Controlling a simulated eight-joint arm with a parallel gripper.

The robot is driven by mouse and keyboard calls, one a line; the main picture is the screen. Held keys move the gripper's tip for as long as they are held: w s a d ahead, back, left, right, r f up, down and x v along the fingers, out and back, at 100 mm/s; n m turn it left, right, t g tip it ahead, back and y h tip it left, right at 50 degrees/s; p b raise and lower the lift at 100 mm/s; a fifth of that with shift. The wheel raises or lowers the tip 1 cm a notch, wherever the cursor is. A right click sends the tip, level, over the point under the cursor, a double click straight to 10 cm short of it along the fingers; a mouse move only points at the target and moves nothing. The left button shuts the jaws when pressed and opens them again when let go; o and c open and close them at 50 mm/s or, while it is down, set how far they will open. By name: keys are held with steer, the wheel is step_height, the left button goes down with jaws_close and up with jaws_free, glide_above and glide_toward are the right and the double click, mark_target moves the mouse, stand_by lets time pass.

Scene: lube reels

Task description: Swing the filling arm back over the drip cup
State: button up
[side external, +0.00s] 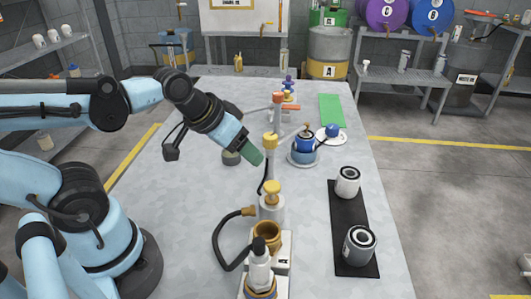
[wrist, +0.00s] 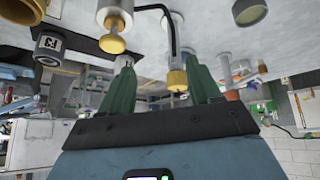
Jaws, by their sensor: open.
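A white post with a yellow knob (side external: 270,141) stands near mid-table. A thin bent black tube (side external: 264,172) beside it may be the filling arm. My gripper (side external: 254,156) is open just left of the knob. In the wrist view, the yellow knob (wrist: 178,80) shows between the green fingers of my gripper (wrist: 160,72), nearer the right one; I cannot tell whether they touch. The bent black tube (wrist: 165,18) shows above it. A low round grey cup (side external: 231,158) stands left of my gripper, partly hidden, and may be the drip cup.
A pump with a yellow top (side external: 272,190), a brass cup (side external: 267,232) and a black hose (side external: 216,240) stand in front. Two filters (side external: 348,181) sit on a black mat (side external: 345,218) at right. A blue pot (side external: 304,148) and an orange-handled valve (side external: 288,107) are behind.

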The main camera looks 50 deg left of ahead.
steer(key=shift+r+m, duration=0.2)
steer(key=shift+m, duration=0.2)
steer(key=shift+c, duration=1.1)
steer(key=shift+w+r+y, duration=0.2)
steer(key=shift+w+y, duration=0.05)
steer(key=shift+y, duration=0.05)
steer(key=shift+c, duration=1.1)
steer(key=w+r, duration=0.1)
steer(key=w, duration=0.1)
steer(key=w+d+r+g+y, duration=0.1)
steer(key=w, duration=0.1)
steer(key=w+d+r+g, duration=0.1)
steer(key=w+r, duration=0.1)
steer(key=shift+w+n+y, duration=0.3)
steer(key=shift+w+y, duration=0.1)
jaws_close()
steer(key=w+d+r+n+g+y, duration=0.1)
steer(key=w+d+n+y, duration=0.15)
steer(key=w+d, duration=0.4)
steer(key=w+a+f+y, duration=0.1)
steer(key=w+a+f, duration=0.4)
steer(key=a+f, duration=0.4)
